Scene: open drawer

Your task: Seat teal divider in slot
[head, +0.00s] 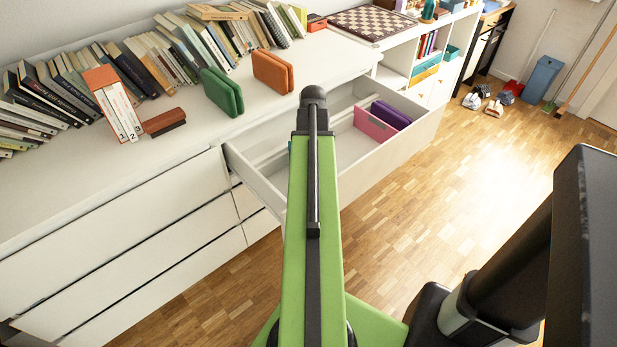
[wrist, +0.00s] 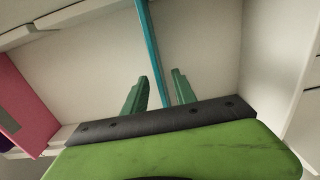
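The teal divider (wrist: 150,45) shows nearly edge-on in the wrist view, as a thin upright strip inside the drawer. My gripper (wrist: 161,74) has its two green fingers on either side of the divider, with a narrow gap showing on each side. It looks open around the divider rather than shut on it. The lower part of the divider is hidden behind my gripper. In the head view my arm covers the gripper and most of the divider. The open drawer (head: 262,185) is white inside, with pale rails (wrist: 66,17). I cannot make out the slot itself.
A pink divider or box (head: 375,124) and a purple piece (head: 391,114) stand in the drawer, right of my arm. The dresser top holds a green case (head: 222,92), a brown case (head: 272,72) and rows of books (head: 60,85).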

